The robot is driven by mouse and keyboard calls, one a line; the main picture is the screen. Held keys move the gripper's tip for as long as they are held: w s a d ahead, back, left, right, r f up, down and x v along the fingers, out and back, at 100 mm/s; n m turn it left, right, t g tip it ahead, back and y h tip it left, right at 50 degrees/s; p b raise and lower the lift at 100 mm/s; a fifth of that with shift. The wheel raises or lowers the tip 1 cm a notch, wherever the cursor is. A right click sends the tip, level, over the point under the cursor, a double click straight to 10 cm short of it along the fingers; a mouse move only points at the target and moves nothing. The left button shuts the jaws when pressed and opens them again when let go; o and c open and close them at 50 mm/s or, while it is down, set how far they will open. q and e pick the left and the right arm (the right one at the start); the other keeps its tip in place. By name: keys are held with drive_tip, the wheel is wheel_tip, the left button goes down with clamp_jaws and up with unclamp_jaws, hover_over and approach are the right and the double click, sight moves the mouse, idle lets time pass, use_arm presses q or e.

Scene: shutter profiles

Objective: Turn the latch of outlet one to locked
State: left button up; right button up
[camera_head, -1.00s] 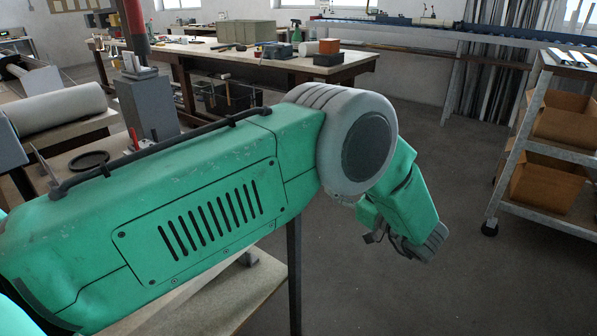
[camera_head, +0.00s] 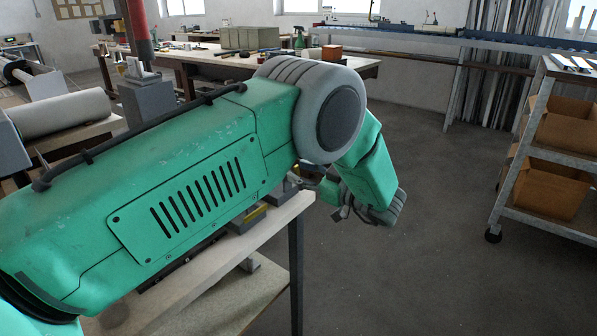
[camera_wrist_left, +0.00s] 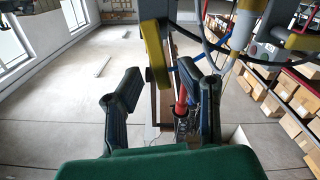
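My left gripper (camera_wrist_left: 160,72) is open in the left wrist view, its two dark fingers spread apart. A yellow-edged part (camera_wrist_left: 155,55) shows beyond and between the fingertips; I cannot tell whether it touches them. I cannot make out which part is the latch of outlet one. In the head view my left arm crosses the picture, and only small dark parts of the gripper (camera_head: 343,212) show beside the wrist. My right gripper is not in view.
A table (camera_head: 262,235) stands under my left arm, with a yellow part (camera_head: 250,217) on it, partly hidden. A shelf cart (camera_head: 540,150) with brown boxes stands at the right. A workbench (camera_head: 360,72) is at the back. Open floor (camera_head: 420,270) lies between table and cart.

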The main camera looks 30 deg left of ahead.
use_arm(q)
drive_tip(key=shift+a, duration=0.65)
clamp_jaws()
